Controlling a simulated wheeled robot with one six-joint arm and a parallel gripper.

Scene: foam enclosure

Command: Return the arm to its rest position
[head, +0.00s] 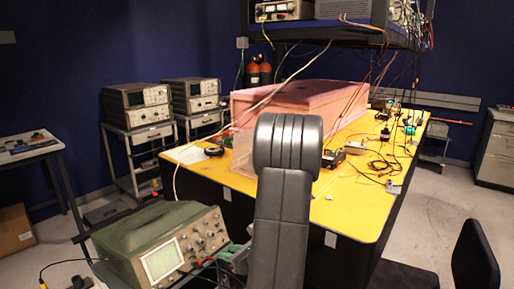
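A dark grey arm link of mine rises in the lower middle of the head view, with a rounded joint at its top. It stands in front of the yellow table (347,209) and hides part of it. My gripper is not in view, so whether it is open or shut does not show. No wrist view is given.
A pink foam box (300,97) lies on the table, with cables and small instruments to its right. A green oscilloscope (160,250) stands close at lower left. A black chair (475,255) is at lower right. A loaded shelf (335,33) hangs above.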

